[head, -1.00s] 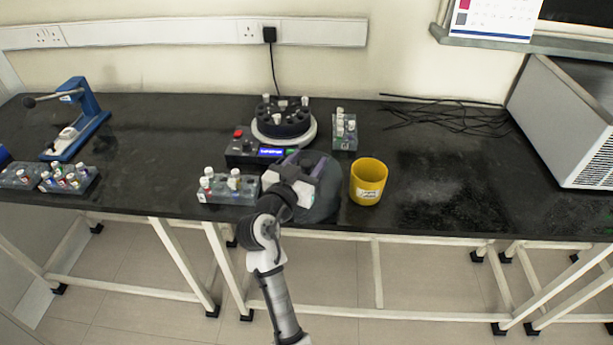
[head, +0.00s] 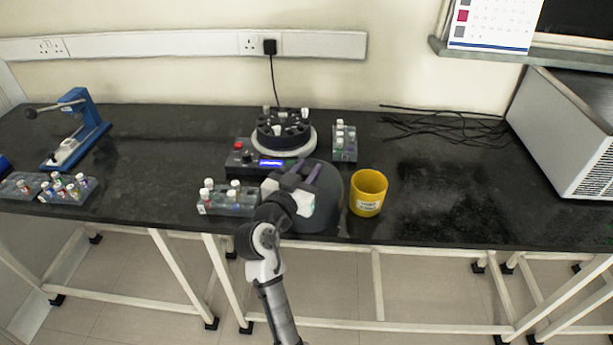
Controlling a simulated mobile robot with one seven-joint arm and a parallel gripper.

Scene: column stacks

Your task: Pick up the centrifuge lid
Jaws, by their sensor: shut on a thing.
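The centrifuge lid (head: 326,204) is a dark grey, rounded cover near the front edge of the black bench, left of the yellow cup. My gripper (head: 301,178) is over the lid, its fingers shut on the lid's top; the exact grip point is partly hidden by the gripper body. I cannot tell whether the lid touches the bench. The centrifuge (head: 284,138) stands behind, with its dark rotor uncovered and several tubes in it. Its base has a red button and a lit blue display (head: 271,162).
A yellow cup (head: 367,193) stands close to the lid's right. A tube rack (head: 228,199) is close on its left, another (head: 344,143) behind. Cables (head: 445,124) and a large grey box (head: 567,130) are at right. A blue press (head: 80,128) stands at left. The bench right of the cup is clear.

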